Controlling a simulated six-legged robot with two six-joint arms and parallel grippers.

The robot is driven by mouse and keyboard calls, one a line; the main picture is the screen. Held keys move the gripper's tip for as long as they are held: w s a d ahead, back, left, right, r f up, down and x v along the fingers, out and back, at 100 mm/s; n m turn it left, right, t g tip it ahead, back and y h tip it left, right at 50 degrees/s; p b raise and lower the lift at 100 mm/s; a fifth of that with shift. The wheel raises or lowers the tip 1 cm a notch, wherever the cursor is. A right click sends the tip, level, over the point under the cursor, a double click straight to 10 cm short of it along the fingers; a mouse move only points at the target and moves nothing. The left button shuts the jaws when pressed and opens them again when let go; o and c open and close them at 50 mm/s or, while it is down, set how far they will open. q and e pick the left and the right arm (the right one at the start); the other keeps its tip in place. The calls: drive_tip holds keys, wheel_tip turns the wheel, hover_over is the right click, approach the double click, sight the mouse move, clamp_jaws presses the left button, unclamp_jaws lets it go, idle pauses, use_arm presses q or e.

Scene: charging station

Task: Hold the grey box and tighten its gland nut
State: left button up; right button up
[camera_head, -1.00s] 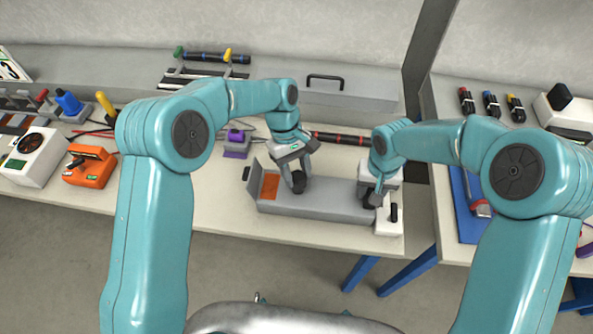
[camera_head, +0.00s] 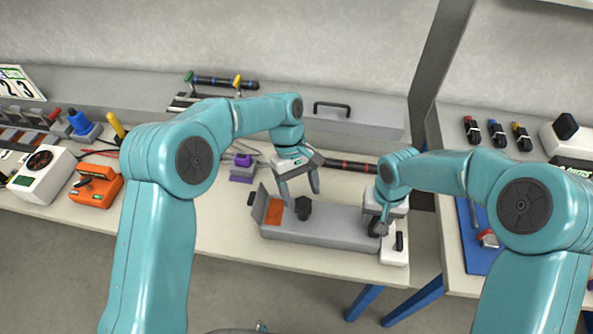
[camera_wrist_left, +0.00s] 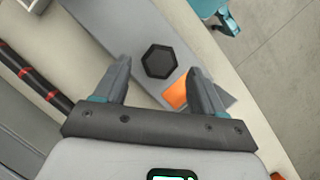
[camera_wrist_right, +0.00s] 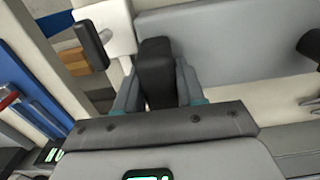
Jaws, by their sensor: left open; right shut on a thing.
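The long grey box (camera_head: 325,235) lies on the bench with an orange patch (camera_head: 274,211) near its left end. The black hexagonal gland nut (camera_head: 303,208) stands on the box; in the left wrist view the nut (camera_wrist_left: 159,61) shows whole, between and beyond the fingertips. My left gripper (camera_head: 300,191) is open and empty just above the nut, apart from it. My right gripper (camera_head: 381,224) is shut on a black block-shaped grip (camera_wrist_right: 157,72) at the right end of the box. The fingers hide part of that grip.
A white block with a black handle (camera_head: 399,242) sits right beside the right gripper. A black-and-red rod (camera_head: 350,166) lies behind the box. A purple item (camera_head: 242,170) and an orange device (camera_head: 96,186) stand to the left. The bench's front edge is close.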

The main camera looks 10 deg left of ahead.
use_arm(q)
drive_tip(key=v, duration=0.9)
use_arm(e)
drive_tip(key=o, duration=1)
wheel_tip(320, 180, up, 12)
use_arm(q)
drive_tip(key=shift+s, duration=0.2)
use_arm(e)
drive_tip(key=shift+s, duration=0.15)
